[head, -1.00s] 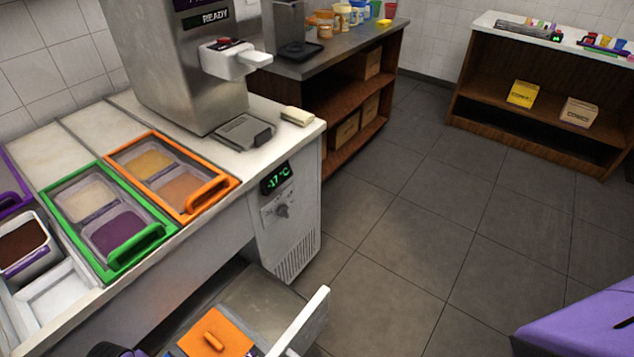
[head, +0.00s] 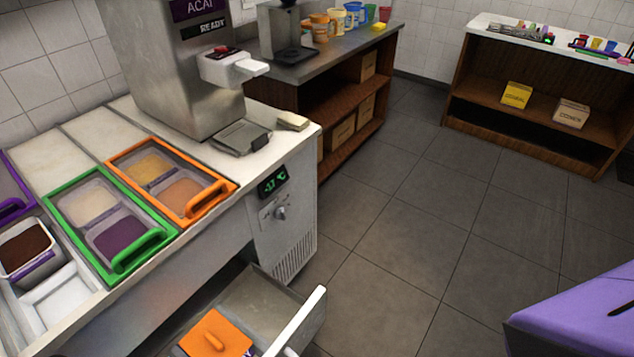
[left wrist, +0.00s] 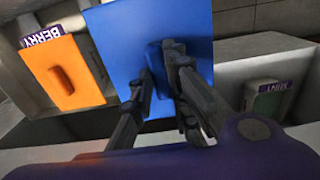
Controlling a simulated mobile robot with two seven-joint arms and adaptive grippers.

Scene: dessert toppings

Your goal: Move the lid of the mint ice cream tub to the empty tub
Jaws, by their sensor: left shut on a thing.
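My left gripper (left wrist: 160,95) is shut on the handle of a square blue lid (left wrist: 213,20) in the left wrist view. The lid is held up in front of the camera and hides part of the drawer behind it. A tub labelled MINT (left wrist: 284,86) stands at the right of that view, with green showing inside and no lid seen on it. A tub labelled BERRY (left wrist: 40,40) is at the left, with an orange lid (left wrist: 85,88) by it. The empty tub cannot be made out. My right gripper is not in view.
An open drawer (head: 312,312) juts from the counter, with the orange lid (head: 190,345) in it. Above are green-framed (head: 75,240) and orange-framed (head: 130,180) lidded bins and a dark-brown tub (head: 25,245). A purple surface (head: 580,315) stands at lower right. The floor between is clear.

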